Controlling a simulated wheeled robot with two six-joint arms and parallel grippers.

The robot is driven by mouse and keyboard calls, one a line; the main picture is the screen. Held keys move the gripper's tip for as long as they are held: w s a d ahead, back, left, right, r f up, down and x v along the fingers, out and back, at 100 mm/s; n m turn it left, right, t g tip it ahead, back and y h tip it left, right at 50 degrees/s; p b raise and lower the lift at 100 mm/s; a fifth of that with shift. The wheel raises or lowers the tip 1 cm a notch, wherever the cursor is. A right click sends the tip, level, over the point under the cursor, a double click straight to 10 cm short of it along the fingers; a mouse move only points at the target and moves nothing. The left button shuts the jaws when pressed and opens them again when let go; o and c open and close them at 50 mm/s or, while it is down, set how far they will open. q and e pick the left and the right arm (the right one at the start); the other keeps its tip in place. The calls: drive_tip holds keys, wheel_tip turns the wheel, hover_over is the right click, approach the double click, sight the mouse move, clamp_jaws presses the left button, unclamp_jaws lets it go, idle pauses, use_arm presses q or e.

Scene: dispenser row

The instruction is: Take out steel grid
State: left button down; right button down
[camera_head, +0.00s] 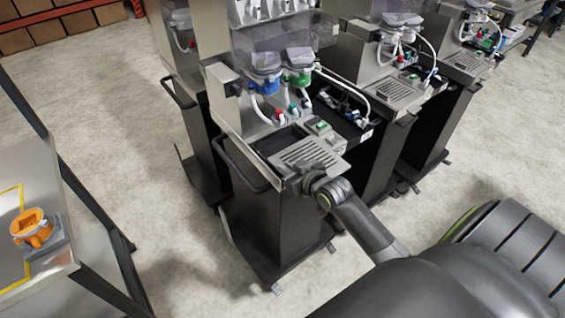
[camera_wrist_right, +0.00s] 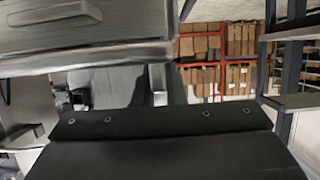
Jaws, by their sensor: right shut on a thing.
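The steel grid (camera_head: 308,155) is a slatted metal plate at the front of the middle dispenser (camera_head: 265,95), in the head view. A dark recess (camera_head: 281,140) shows just behind and left of it. My right gripper (camera_head: 307,181) is at the grid's near edge, shut on it; its fingertips are largely hidden. In the right wrist view a broad grey metal surface fills the upper left, too close to identify with certainty. My left gripper is in neither view.
A black push handle (camera_head: 240,165) curves along the left of the dispenser cart. Similar dispensers stand close on both sides. A steel table (camera_head: 50,180) at far left carries an orange part (camera_head: 33,230). Pale floor lies open between table and carts.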

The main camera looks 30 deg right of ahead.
drive_tip(key=shift+s+d+r+p, duration=0.15)
drive_tip(key=shift+s+p, duration=0.75)
drive_tip(key=shift+s, duration=1.8)
drive_tip(key=shift+s+d+p, duration=0.15)
drive_tip(key=shift+s+p, duration=0.05)
drive_tip(key=shift+s, duration=1.05)
drive_tip(key=shift+s+d+p, duration=0.1)
drive_tip(key=shift+s+p, duration=0.1)
drive_tip(key=shift+s, duration=1)
